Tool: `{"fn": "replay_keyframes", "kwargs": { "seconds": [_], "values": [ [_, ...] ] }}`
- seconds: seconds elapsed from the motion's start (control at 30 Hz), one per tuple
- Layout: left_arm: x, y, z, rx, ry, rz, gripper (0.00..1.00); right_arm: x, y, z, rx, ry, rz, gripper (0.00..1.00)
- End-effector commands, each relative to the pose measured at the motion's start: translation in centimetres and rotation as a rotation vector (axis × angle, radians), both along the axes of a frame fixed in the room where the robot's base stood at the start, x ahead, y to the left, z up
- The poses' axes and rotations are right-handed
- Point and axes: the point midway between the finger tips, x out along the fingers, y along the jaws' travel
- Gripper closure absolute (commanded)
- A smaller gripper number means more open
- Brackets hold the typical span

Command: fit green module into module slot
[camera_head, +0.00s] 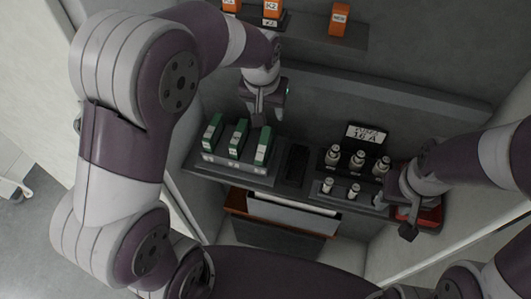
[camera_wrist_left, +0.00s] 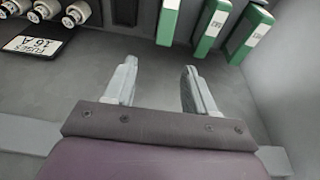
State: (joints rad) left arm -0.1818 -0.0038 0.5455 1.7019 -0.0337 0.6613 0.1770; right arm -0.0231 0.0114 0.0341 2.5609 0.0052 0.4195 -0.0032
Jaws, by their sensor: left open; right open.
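Three green modules with white labels, left (camera_head: 212,131), middle (camera_head: 238,138) and right (camera_head: 263,146), stand upright in a row in a grey rack (camera_head: 235,169). They also show along the top of the left wrist view: one (camera_wrist_left: 168,22), another (camera_wrist_left: 211,30) and a third (camera_wrist_left: 249,34). My left gripper (camera_head: 266,112) is open and empty, just behind and above the right module. In the left wrist view its fingers (camera_wrist_left: 160,85) are apart with bare grey surface between them. I cannot make out an empty module slot. My right gripper (camera_head: 394,213) is open beside the fuse holder.
A red item (camera_head: 430,216) sits by my right gripper. Orange boxes (camera_head: 340,20) stand on the upper shelf.

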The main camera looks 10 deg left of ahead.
Motion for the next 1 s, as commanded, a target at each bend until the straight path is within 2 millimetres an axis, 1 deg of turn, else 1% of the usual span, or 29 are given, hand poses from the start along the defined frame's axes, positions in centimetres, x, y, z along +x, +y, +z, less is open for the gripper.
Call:
{"fn": "replay_keyframes", "kwargs": {
  "seconds": [0.03, 0.07, 0.1, 0.17, 0.3, 0.4, 0.47, 0.57, 0.67, 0.73, 0.83, 1.0],
  "values": [
    [-0.8, 0.1, -0.2, 0.003, 0.022, -0.001, 0.45, 0.0, 0.0, -1.8, 0.0, -0.001, 0.0, 0.57],
    [-1.5, 0.2, 0.6, 0.008, 0.051, -0.001, 0.45, 0.0, 0.0, -1.3, 0.0, 0.0, 0.0, 0.57],
    [-2.2, 0.3, 0.8, 0.013, 0.089, -0.002, 0.45, 0.1, 0.0, -0.5, 0.0, -0.002, 0.0, 0.57],
    [-2.6, 0.4, -0.3, 0.019, 0.12, -0.003, 0.45, 0.1, 0.0, -0.2, 0.0, -0.004, 0.0, 0.57],
    [-2.3, 0.4, -3.6, 0.021, 0.123, -0.004, 0.45, 0.1, 0.0, 0.4, 0.0, -0.003, 0.0, 0.57],
    [-2.0, 0.4, -5.4, 0.02, 0.12, -0.004, 0.45, 0.1, 0.0, 0.7, 0.0, -0.003, 0.0, 0.57],
    [-1.9, 0.4, -6.0, 0.02, 0.119, -0.004, 0.45, 0.1, 0.0, 0.7, 0.0, -0.002, 0.0, 0.57],
    [-1.7, 0.4, -7.2, 0.02, 0.12, -0.004, 0.45, 0.1, 0.0, 1.3, 0.0, -0.002, 0.0, 0.57],
    [-1.2, 0.3, -9.0, 0.02, 0.121, -0.004, 0.45, 0.1, 0.0, 2.3, 0.0, -0.002, 0.0, 0.57],
    [-1.0, 0.3, -10.4, 0.02, 0.12, -0.004, 0.45, 0.1, 0.0, 2.3, 0.0, -0.003, 0.0, 0.57],
    [-0.9, 0.3, -11.4, 0.019, 0.117, -0.004, 0.45, 0.1, 0.0, 2.4, 0.0, -0.002, 0.0, 0.57],
    [-0.8, 0.3, -11.7, 0.019, 0.115, -0.004, 0.45, 0.1, 0.0, 2.3, 0.0, -0.002, 0.0, 0.57]
  ]
}}
